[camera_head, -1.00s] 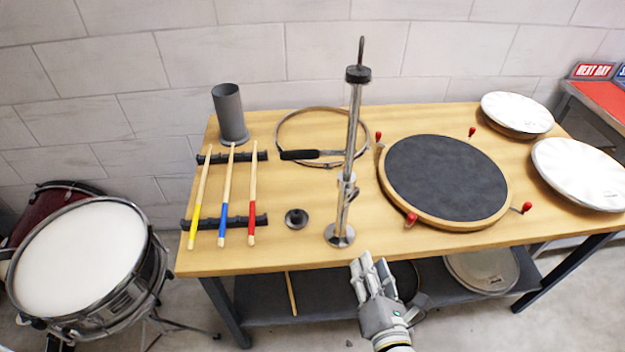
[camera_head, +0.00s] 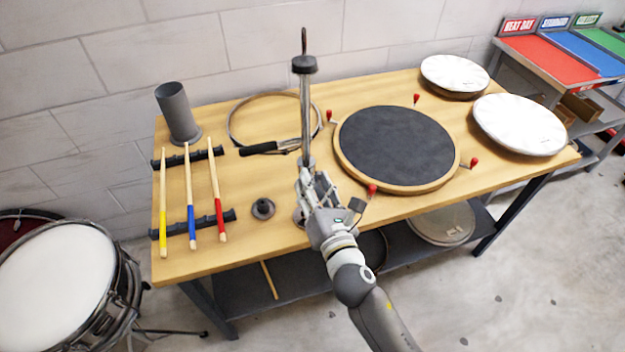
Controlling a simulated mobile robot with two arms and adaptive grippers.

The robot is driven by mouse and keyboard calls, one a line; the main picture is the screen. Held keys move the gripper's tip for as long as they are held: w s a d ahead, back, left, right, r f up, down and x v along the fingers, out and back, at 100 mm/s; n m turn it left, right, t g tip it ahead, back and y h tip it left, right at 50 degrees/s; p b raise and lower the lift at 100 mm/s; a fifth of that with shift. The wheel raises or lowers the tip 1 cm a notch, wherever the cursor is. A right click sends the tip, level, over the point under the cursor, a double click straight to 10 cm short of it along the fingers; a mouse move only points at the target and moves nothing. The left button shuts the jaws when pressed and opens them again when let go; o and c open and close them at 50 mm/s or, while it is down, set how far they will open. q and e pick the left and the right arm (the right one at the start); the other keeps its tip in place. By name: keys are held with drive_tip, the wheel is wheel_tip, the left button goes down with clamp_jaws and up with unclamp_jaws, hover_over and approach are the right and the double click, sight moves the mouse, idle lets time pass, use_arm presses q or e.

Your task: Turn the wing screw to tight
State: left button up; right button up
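A metal stand (camera_head: 306,115) with a black cap rises upright from the front middle of the wooden bench. The wing screw sits low on this stand and is hidden behind my gripper. My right gripper (camera_head: 316,188) is at the stand's lower part, its fingers beside or around the tube; I cannot tell which, nor whether they touch the screw. How far the fingers are apart cannot be made out. My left gripper is not in view.
A round black pad (camera_head: 395,148) with red-knobbed clamps lies right of the stand. A hoop (camera_head: 262,122), a small black disc (camera_head: 263,209) and drumsticks on a rack (camera_head: 228,215) lie left. White drumheads (camera_head: 519,124) lie at the right end. A grey cup (camera_head: 178,112) stands back left.

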drive_tip(key=shift+w+a, duration=0.1)
drive_tip(key=shift+w, duration=0.2)
clamp_jaws()
